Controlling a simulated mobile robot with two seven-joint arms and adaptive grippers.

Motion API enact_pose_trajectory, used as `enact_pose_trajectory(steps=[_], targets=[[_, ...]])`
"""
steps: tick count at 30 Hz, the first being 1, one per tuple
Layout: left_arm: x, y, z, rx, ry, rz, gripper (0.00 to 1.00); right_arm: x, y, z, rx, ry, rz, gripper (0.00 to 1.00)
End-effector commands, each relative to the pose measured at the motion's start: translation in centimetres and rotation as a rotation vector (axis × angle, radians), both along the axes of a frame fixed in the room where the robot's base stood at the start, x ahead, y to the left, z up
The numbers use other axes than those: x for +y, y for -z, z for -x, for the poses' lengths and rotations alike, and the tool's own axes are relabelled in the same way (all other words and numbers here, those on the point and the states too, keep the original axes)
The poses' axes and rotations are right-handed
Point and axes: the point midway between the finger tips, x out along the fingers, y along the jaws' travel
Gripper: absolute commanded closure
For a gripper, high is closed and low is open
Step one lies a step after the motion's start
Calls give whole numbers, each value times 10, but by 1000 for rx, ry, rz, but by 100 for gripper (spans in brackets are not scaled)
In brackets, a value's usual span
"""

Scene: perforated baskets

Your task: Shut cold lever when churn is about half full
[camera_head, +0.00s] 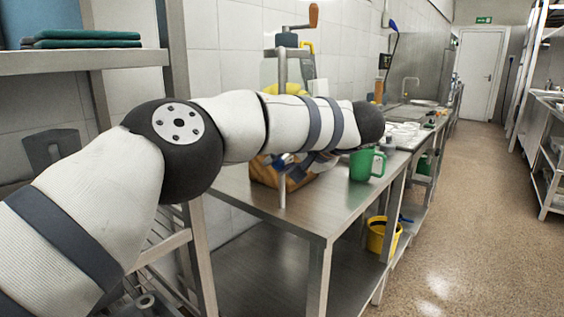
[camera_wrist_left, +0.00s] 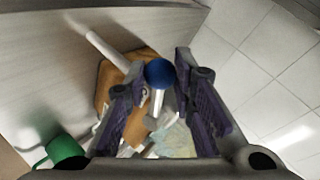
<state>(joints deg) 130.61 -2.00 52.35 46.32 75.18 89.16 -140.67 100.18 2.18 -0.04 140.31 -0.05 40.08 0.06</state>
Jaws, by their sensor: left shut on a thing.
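My left arm reaches across the head view, and its gripper (camera_head: 304,166) is partly hidden beneath the forearm. In the left wrist view the gripper (camera_wrist_left: 159,84) has its purple pads on either side of a blue ball knob (camera_wrist_left: 160,72) on a pale lever stem, and is shut on it. A pale metal pipe (camera_wrist_left: 103,46) runs beside the knob. What looks like the churn, a clear vessel (camera_head: 270,72) with a crank and wooden handle (camera_head: 313,15), stands behind my arm. Its fill level cannot be read. My right gripper is out of view.
A steel table (camera_head: 335,200) runs along the tiled wall. A green jug (camera_head: 362,165) stands on it, right of my gripper. A brown wooden object (camera_head: 262,174) is below my forearm. A yellow bucket (camera_head: 378,236) is on the lower shelf. The floor aisle at right is clear.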

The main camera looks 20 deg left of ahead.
Motion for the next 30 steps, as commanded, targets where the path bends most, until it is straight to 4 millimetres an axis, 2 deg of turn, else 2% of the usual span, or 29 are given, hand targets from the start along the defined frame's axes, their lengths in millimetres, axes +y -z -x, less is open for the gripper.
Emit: enact_pose_trajectory(steps=[1,2,4,14,17,25,30], targets=[[-1,2,0,4,2,1,100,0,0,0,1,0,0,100],[-1,2,0,4,2,1,72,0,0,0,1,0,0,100],[-1,2,0,3,2,0,56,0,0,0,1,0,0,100],[-2,-1,1,0,1,1,56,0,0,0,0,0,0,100],[-14,-9,7,-3,3,1,56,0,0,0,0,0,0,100],[-65,-46,42,-2,4,0,56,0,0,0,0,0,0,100],[-83,-59,54,0,0,1,56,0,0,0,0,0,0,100]])
